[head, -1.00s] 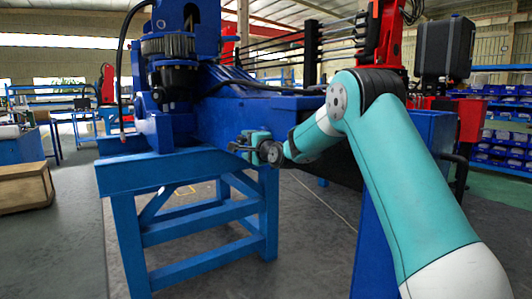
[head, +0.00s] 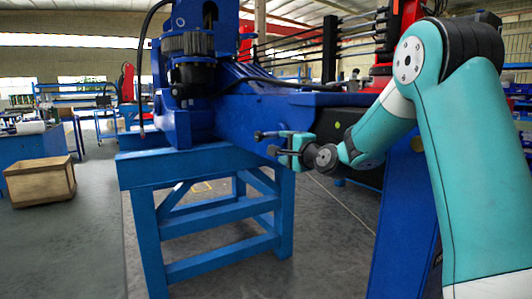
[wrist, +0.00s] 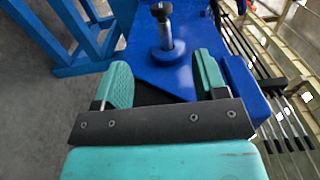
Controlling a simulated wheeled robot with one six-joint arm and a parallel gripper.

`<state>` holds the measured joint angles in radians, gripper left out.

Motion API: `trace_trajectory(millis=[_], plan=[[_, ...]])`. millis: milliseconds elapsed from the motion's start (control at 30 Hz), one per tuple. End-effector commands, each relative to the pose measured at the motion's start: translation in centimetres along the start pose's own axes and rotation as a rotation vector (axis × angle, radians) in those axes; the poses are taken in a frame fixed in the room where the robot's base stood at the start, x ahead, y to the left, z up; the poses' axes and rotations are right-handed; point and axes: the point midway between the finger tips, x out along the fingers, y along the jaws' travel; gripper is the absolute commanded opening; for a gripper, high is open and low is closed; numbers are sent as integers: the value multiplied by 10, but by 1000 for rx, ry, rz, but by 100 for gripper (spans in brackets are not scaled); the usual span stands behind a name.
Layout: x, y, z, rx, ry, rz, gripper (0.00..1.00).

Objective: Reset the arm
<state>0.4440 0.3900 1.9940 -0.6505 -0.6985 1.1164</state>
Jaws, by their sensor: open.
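My gripper (head: 266,143) is at the end of my teal arm, near the middle of the head view. It points left, in front of the long blue crane beam (head: 265,103). In the wrist view its two teal fingers (wrist: 160,85) are apart, with nothing held between them. Beyond them in that view is a blue surface (wrist: 180,75) with a dark upright bolt or pin (wrist: 163,28) in a blue collar. I cannot tell how far the fingers are from it.
A blue steel stand (head: 215,165) carries the crane beam and a dark motor unit (head: 190,70). A wooden crate (head: 40,182) sits on the floor at left. Bare grey floor (head: 80,245) lies between crate and stand. Black rails (head: 330,50) stand behind.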

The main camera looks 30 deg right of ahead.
Motion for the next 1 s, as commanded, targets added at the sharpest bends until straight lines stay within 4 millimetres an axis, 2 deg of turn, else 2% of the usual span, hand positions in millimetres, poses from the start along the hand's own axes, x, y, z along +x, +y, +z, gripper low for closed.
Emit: trace_trajectory(millis=[167,267,367,467,500,567,600,700,800,1000], plan=[[0,0,1,-1,-2,1,66],[-2,1,16,-32,-35,30,66],[-12,6,59,-131,-135,112,66],[-39,18,124,-305,-310,233,66],[-56,24,151,-389,-396,284,66],[-86,34,188,-518,-534,352,66],[-109,41,210,-606,-629,391,66],[-170,59,252,-815,-868,465,66],[-229,74,275,-991,-1086,507,66],[-329,95,287,-1262,-1464,534,66]])
